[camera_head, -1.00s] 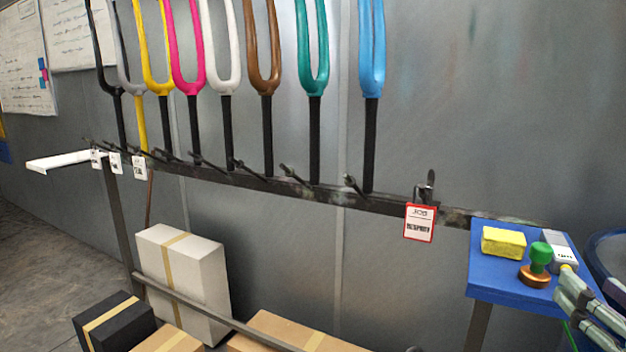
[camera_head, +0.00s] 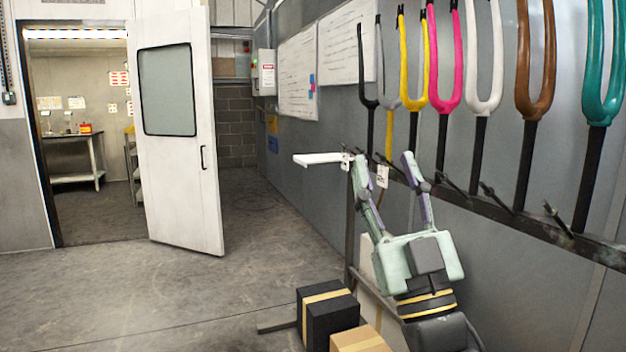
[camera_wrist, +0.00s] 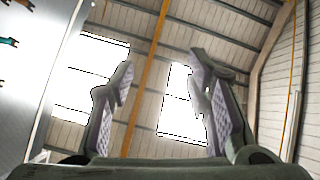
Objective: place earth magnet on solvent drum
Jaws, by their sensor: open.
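My gripper (camera_head: 381,164) is raised in front of the wall rack in the head view, fingers pointing up and spread apart, with nothing between them. In the wrist view the two fingers of my gripper (camera_wrist: 162,78) are also wide apart and empty, against the ceiling and bright skylights. I cannot make out an earth magnet or a solvent drum in either current view.
A rack rail (camera_head: 520,222) with several coloured forks (camera_head: 484,60) runs along the right wall. A black box (camera_head: 326,314) and a cardboard box (camera_head: 360,342) stand below. A white door (camera_head: 180,175) is open to a back room. The floor (camera_head: 180,300) at left is clear.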

